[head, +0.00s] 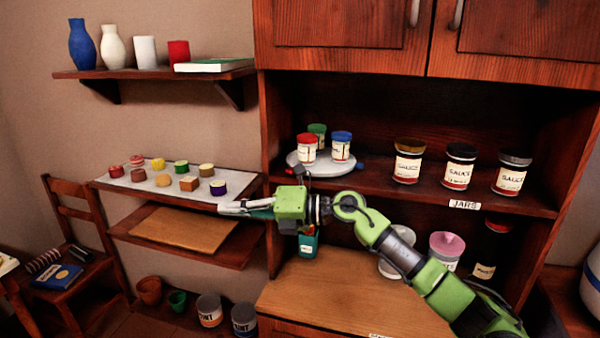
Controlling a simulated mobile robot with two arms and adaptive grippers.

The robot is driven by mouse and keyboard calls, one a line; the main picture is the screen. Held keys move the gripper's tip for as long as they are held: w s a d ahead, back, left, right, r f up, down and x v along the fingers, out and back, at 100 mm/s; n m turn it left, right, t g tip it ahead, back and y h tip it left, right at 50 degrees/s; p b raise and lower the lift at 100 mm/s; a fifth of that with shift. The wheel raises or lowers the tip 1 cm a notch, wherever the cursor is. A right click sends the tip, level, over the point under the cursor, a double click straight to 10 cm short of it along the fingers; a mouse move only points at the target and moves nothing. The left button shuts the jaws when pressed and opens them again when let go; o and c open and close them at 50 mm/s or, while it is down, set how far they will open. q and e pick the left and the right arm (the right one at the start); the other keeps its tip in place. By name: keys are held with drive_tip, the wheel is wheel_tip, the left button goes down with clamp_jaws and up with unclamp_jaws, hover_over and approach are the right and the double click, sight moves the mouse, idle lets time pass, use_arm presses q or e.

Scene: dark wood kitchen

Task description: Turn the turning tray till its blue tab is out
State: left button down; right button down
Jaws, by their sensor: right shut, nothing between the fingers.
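The turning tray (322,168) is a round white disc on the cupboard shelf. It bears a red-lidded jar (307,149), a green-lidded jar (318,130) and a blue-lidded jar (341,147). A small blue tab (360,166) shows at the tray's right edge, and a small red spot shows at its left edge. My right gripper (224,207) is shut and empty. It points left, in front of and below the tray in the picture, apart from the tab. The wrist covers part of the shelf's front edge. My left gripper is out of view.
Several sauce jars (459,167) stand on the same shelf, right of the tray, above a "JARS" label (465,204). A teal container (308,243) and a pink-topped jar (446,250) stand below, near my arm.

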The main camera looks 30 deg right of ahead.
drive_tip(key=s+d+r+n+g+h, duration=0.1)
drive_tip(key=s+d+r+h, duration=0.25)
drive_tip(key=d, duration=0.35)
drive_tip(key=s+d+r+n+h, duration=0.1)
drive_tip(key=s+d+r+h, duration=0.2)
drive_tip(key=d, duration=0.4)
drive_tip(key=s+d+r+n+g+h, duration=0.1)
drive_tip(key=s+d+r+h, duration=0.15)
drive_tip(key=d+h, duration=0.4)
drive_tip(key=shift+y, duration=0.8)
drive_tip(key=w+f+p, duration=0.1)
drive_tip(key=w+f, duration=0.1)
drive_tip(key=w, duration=0.1)
drive_tip(key=w+f+p, duration=0.2)
drive_tip(key=w, duration=0.2)
drive_tip(key=w+f+p, duration=0.1)
drive_tip(key=w, duration=0.3)
drive_tip(key=shift+f+p, duration=0.3)
drive_tip(key=shift+f, duration=0.1)
drive_tip(key=shift+w+a+f, duration=0.1)
drive_tip(key=shift+w+f, duration=0.1)
drive_tip(key=shift+w, duration=0.4)
